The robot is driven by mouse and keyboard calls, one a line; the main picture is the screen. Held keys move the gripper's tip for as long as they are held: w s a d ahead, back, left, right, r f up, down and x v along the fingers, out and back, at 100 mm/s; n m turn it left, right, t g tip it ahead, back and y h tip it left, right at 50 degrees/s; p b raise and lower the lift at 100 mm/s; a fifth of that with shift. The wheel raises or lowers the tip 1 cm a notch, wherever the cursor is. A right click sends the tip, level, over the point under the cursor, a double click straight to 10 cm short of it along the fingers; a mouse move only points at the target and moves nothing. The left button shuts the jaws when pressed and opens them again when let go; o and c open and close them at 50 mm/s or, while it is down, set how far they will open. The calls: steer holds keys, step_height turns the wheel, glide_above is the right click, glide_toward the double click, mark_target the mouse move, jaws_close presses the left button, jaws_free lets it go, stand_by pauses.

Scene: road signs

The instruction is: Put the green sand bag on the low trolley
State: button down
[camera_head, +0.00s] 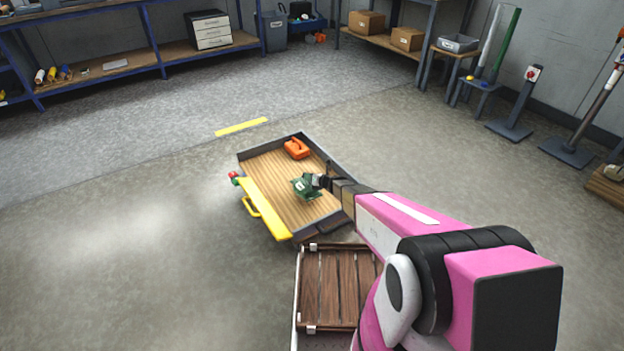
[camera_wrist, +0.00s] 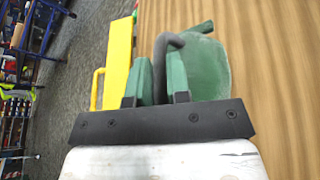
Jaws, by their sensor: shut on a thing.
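The green sand bag (camera_head: 306,187) shows over the wooden deck of the low trolley (camera_head: 268,180), near the middle of it. In the wrist view the green sand bag (camera_wrist: 208,68) is just beyond my fingers, with a dark handle loop running between them. My gripper (camera_head: 318,182) is shut on the bag's handle; its fingers (camera_wrist: 163,85) also show in the wrist view. I cannot tell whether the bag touches the deck or hangs a little above it. The trolley has dark low walls and a yellow side (camera_head: 265,210) with a yellow handle.
An orange object (camera_head: 297,149) sits on the far part of the trolley deck. A slatted wooden platform (camera_head: 330,290) stands at the near end, beneath my arm. Shelves (camera_head: 110,55) line the back wall. Sign posts (camera_head: 510,128) stand at right. The floor at left is clear.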

mark_target(306, 184)
steer(key=shift+f, duration=1.75)
steer(key=shift+f, duration=0.15)
steer(key=c, duration=1.1)
jaws_free()
